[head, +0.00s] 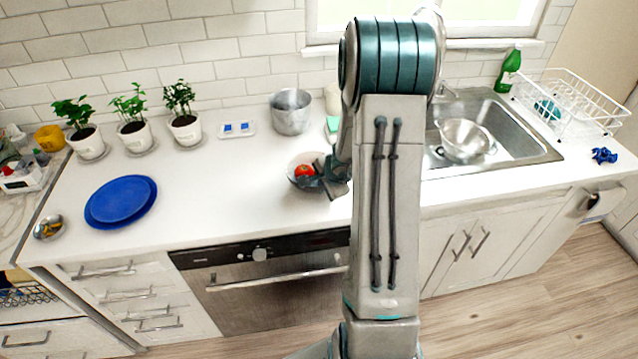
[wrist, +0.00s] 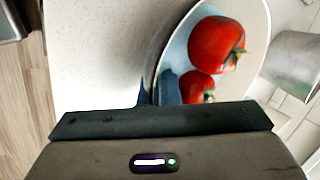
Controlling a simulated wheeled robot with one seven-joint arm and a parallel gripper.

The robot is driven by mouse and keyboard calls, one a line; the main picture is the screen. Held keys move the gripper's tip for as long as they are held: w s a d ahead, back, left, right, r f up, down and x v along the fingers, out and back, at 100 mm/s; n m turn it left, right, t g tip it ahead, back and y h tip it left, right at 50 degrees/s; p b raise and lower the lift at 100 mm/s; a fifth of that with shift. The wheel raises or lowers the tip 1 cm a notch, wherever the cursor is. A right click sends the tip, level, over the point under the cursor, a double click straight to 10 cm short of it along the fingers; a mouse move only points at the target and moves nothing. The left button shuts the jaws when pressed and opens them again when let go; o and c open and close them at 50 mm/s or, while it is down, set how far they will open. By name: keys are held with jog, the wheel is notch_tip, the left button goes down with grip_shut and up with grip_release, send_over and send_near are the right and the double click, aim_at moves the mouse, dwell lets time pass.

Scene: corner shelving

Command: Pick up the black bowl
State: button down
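A round bowl (head: 295,163) stands on the white counter left of my arm. It has a pale, shiny inside and looks darker outside. A red tomato (head: 304,171) lies in it. In the wrist view the bowl (wrist: 181,50) holds a tomato (wrist: 216,42) and a second red shape, either another tomato or a reflection. My gripper (head: 325,177) is at the bowl's right front side. In the wrist view dark finger parts (wrist: 167,90) show at the bowl's rim. Whether they are apart or closed on the rim is hidden.
A metal pot (head: 291,112) stands behind the bowl. Potted plants (head: 134,134) and blue plates (head: 121,203) are to the left. The sink (head: 505,130) with a metal colander and the dish rack (head: 570,105) are to the right. Counter between plates and bowl is clear.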

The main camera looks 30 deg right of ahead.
jog(key=shift+r, duration=0.2)
jog(key=shift+w+r+p, duration=0.1)
jog(key=shift+r+p, duration=0.6)
jog(key=shift+r, duration=0.4)
notch_tip(320, 180, up, 2)
jog(key=shift+r+p, duration=0.1)
jog(key=shift+p, duration=0.5)
jog(key=d+r, duration=0.6)
jog(key=d, duration=0.5)
jog(key=shift+p, duration=0.35)
